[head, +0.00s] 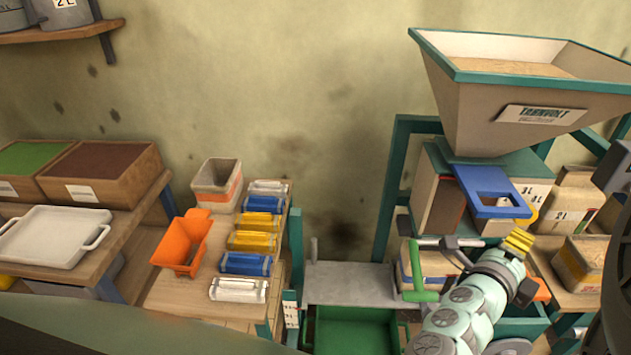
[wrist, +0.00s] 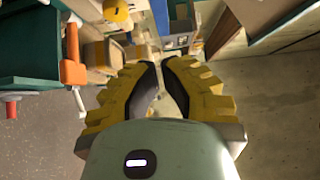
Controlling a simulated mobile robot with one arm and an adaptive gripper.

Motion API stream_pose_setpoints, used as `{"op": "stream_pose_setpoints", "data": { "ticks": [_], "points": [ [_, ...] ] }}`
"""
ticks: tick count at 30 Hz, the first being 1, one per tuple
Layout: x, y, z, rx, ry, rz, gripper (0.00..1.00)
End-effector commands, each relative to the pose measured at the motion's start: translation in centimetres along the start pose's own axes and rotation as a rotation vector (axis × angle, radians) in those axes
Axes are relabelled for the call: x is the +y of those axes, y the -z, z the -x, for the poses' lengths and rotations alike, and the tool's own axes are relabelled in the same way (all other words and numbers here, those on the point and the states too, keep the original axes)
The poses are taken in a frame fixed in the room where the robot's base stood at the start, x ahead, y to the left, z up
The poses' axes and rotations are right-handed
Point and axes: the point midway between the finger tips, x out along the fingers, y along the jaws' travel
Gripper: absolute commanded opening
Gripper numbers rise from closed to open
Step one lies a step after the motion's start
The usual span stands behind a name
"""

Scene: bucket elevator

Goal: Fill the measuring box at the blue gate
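The blue gate (head: 488,190) is a flat blue plate with an opening, below the big hopper (head: 500,105) on the right. The hopper holds tan grain-like material. My gripper (head: 519,241) has yellow fingers and is just below and right of the blue gate, apart from it. In the wrist view the fingers (wrist: 160,68) stand apart with a narrow gap and nothing held between them. I cannot tell for certain which container is the measuring box. An open beige box with an orange band (head: 216,186) stands on the middle bench.
An orange scoop (head: 183,243) and several white, blue and yellow packets (head: 252,241) lie on the middle bench. A white tray (head: 55,237) is at left. A green bin (head: 352,331) and a green-handled crank (head: 416,272) are near my arm. Labelled boxes (head: 567,208) crowd the right.

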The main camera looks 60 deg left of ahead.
Motion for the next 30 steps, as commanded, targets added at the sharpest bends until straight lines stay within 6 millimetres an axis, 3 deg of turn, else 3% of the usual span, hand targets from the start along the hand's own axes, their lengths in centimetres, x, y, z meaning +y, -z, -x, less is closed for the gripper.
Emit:
{"op": "stream_pose_setpoints", "data": {
  "ticks": [1,12,30],
  "points": [
    [-0.5,0.2,-0.9,0.006,0.003,0.002,0.00],
    [-0.3,-2.2,-2.8,0.003,0.002,-0.001,0.00],
    [0.1,-2.8,-3.3,0.004,0.001,0.000,0.00]
  ]
}}
